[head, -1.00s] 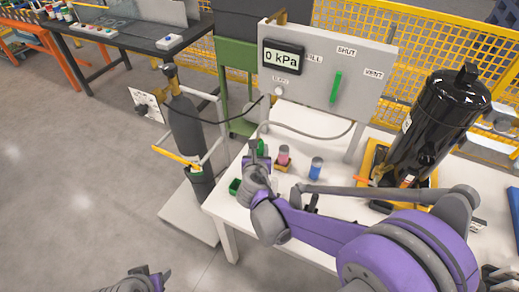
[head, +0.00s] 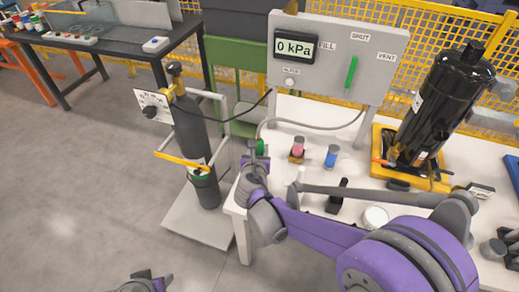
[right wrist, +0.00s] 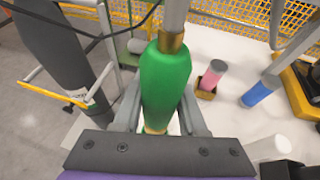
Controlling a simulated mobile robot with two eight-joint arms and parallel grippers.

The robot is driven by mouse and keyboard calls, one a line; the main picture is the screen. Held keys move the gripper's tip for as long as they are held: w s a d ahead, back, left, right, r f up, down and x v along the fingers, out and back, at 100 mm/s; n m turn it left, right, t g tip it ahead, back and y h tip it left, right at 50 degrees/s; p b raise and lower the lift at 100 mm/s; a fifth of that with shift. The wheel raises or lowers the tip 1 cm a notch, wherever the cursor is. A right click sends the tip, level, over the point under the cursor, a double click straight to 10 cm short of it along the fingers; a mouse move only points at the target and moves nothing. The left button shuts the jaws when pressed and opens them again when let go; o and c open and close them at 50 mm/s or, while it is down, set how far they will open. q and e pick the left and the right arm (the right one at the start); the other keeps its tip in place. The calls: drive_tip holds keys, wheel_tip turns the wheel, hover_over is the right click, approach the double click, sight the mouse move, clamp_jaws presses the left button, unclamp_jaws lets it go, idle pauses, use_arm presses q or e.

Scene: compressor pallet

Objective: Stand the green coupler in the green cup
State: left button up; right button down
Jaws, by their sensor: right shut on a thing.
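The green coupler (right wrist: 165,85) is upright between the fingers of my right gripper (right wrist: 160,118) in the right wrist view. A grey hose rises from its brass top end. In the head view my right gripper (head: 255,163) is above the left end of the white table, with the green coupler (head: 260,147) showing at its tip. The green cup is not visible now; my right gripper and arm cover that part of the table. My left gripper (head: 150,279) is at the bottom edge of the head view, away from the table, its opening unclear.
Behind is a gauge panel (head: 340,60). A gas bottle (head: 193,135) on a trolley stands left of the table. A black compressor (head: 440,110) is at right.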

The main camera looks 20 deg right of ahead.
drive_tip(key=shift+a, duration=0.1)
idle(0.4)
drive_tip(key=shift+f, duration=0.1)
wheel_tip(320, 180, down, 4)
drive_tip(key=b, duration=0.3)
drive_tip(key=shift+b, duration=0.4)
drive_tip(key=shift+f+b, duration=2.2)
drive_tip(key=shift+f, duration=0.7)
drive_tip(key=shift+f+b, duration=0.4)
drive_tip(key=shift+f, duration=0.15)
drive_tip(key=shift+c, duration=1.9)
unclamp_jaws()
